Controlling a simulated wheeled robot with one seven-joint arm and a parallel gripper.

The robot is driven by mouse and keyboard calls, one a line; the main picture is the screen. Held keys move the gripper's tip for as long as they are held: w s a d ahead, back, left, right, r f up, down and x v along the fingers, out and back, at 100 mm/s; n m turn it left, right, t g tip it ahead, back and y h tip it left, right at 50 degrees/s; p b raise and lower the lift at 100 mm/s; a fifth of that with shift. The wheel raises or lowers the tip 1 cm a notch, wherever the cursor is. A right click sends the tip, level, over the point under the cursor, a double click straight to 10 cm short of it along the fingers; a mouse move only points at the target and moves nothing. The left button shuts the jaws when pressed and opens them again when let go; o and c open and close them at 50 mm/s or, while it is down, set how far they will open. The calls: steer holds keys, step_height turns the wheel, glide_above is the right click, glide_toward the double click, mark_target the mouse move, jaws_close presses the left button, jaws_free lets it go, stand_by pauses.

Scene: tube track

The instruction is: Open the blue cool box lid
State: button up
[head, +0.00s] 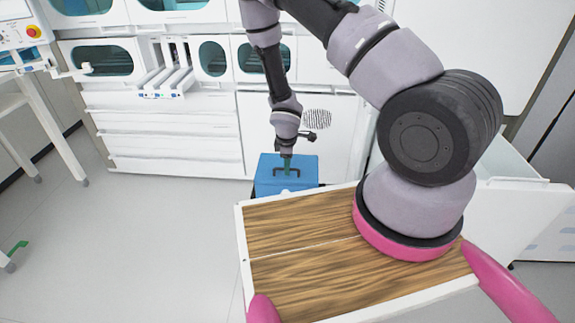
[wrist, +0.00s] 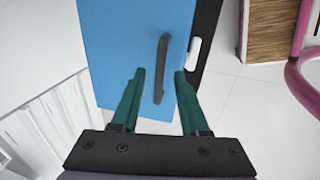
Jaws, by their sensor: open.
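The blue cool box (head: 268,184) stands low beyond the wooden top, against the white machine front. Its blue lid (wrist: 120,50) looks closed and fills the upper middle of the wrist view. A dark bar handle (wrist: 161,70) stands on the lid; it also shows in the head view (head: 290,171). My gripper (wrist: 158,72) is open, with its two green fingers on either side of the handle's near part. In the head view my gripper (head: 287,165) points down over the lid. I cannot tell whether the fingers touch the handle.
A wood-topped surface with a white rim (head: 240,250) lies in front of the box, under my arm. White cabinets with oval windows (head: 107,60) stand behind. A white table (head: 50,130) is at the left. The floor (head: 150,240) left of the box is clear.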

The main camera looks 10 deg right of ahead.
jaws_close()
stand_by(1.4)
